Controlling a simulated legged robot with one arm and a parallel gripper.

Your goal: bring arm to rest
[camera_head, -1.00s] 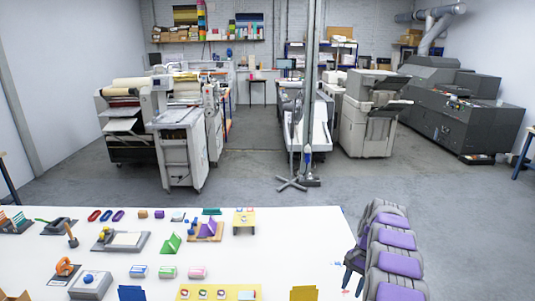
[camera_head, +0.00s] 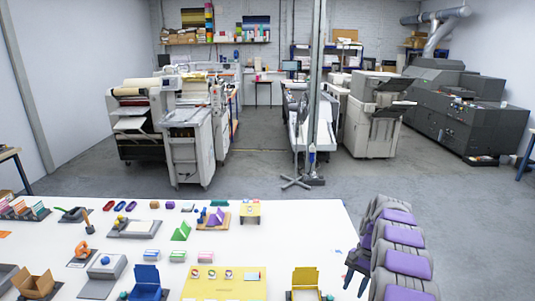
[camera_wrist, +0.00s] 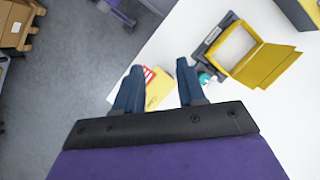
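My arm (camera_head: 400,240), grey with purple panels, is at the lower right of the head view, beside the right edge of the white table (camera_head: 325,215). My gripper (camera_wrist: 160,90) shows in the wrist view with its two dark blue fingers apart and nothing held between them. Below the fingers, a yellow item (camera_wrist: 160,86) and a small red-and-white item (camera_wrist: 148,74) are partly visible near the table edge.
An open yellow box (camera_head: 305,281), a blue box (camera_head: 146,281) and a yellow board (camera_head: 215,287) are at the table's near side. Several small coloured items cover the table. Large machines (camera_head: 375,115) stand behind, with clear grey floor (camera_head: 262,165) between.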

